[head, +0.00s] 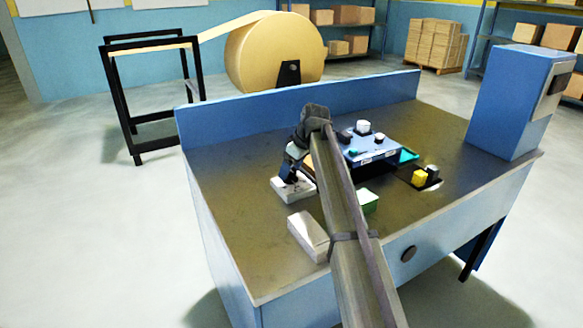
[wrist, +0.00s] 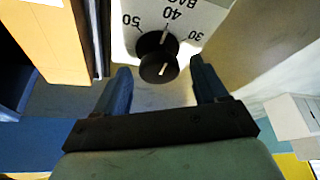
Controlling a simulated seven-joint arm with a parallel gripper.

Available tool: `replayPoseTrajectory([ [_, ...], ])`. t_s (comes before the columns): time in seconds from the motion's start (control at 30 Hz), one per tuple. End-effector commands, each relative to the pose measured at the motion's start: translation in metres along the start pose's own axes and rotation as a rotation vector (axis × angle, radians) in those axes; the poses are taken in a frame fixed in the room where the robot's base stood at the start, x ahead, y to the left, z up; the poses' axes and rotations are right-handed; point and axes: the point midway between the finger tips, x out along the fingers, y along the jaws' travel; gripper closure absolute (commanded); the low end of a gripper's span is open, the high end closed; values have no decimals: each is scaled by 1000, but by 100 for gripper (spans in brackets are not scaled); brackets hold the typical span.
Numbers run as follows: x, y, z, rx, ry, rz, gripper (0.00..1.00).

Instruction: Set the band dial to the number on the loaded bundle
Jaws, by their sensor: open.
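The dial (wrist: 158,58) is a black knob with a white line, standing on a pale plate (wrist: 126,38) marked 50, 40 and 30 in the wrist view. A white mark on the knob's base points roughly at 40. In the head view, the pale dial box (head: 297,194) lies on the bench under my gripper (head: 289,180). My gripper (wrist: 160,68) is open, its blue fingers on either side of the knob, with gaps showing; contact is not visible. I cannot identify the loaded bundle for sure, and no bundle number is readable.
A blue device (head: 372,150) with a white knob stands right of my arm. A pale box (head: 309,236), a green block (head: 368,201) and a yellow block (head: 419,177) lie on the bench (head: 240,228). A blue cabinet (head: 508,105) stands at the right end.

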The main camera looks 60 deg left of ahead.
Motion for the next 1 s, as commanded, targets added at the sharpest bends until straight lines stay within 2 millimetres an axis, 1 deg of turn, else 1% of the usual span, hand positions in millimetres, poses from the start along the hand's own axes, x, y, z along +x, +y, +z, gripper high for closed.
replayPoseTrajectory([
  [0.2,0,0,0,0,0,0,28],
  [0.77,0,0,0,0,0,-1,82],
  [0.8,0,0,0,0,0,-1,83],
  [1.0,0,-1,0,17,-1,6,83],
])
